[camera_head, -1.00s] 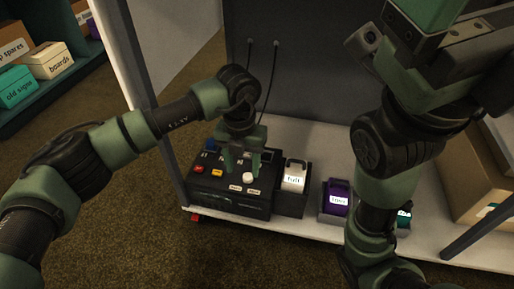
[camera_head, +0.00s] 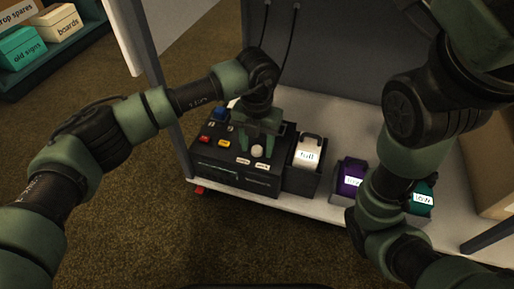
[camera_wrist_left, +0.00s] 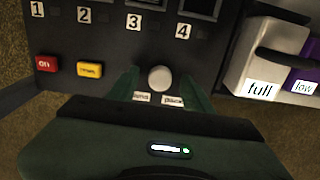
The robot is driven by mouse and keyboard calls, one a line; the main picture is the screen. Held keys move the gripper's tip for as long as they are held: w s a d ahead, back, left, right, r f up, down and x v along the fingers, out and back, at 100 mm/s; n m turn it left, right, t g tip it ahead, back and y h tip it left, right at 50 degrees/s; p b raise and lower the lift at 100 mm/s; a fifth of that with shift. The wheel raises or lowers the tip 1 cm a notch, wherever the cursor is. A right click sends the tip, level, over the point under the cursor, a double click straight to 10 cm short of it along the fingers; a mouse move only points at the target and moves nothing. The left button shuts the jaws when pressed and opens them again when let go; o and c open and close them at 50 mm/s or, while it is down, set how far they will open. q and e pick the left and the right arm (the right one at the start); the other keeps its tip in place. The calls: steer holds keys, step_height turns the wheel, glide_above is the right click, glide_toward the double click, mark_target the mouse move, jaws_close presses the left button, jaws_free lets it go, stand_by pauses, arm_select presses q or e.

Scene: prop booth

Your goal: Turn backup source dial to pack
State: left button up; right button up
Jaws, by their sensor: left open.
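The backup source dial is a pale round knob (camera_head: 257,152) on the front part of a black control box (camera_head: 215,165). The knob (camera_wrist_left: 160,78) shows clearly in the left wrist view, above two small labels; the right one reads "pack" (camera_wrist_left: 172,101), the left one is hard to read. My left gripper (camera_wrist_left: 161,89) is open, its green fingers on either side of the knob. I cannot tell whether they touch it. In the head view my left gripper (camera_head: 256,146) reaches down over the box. My right gripper is not in view.
A white pack marked "full" (camera_head: 308,151) stands right beside the box, then a purple pack (camera_head: 350,178) and a teal one (camera_head: 422,199). Red (camera_wrist_left: 46,64) and yellow (camera_wrist_left: 89,69) buttons sit left of the knob. My right arm covers the right side.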

arm_select(q)
jaws_close()
steer(key=shift+r, duration=0.1)
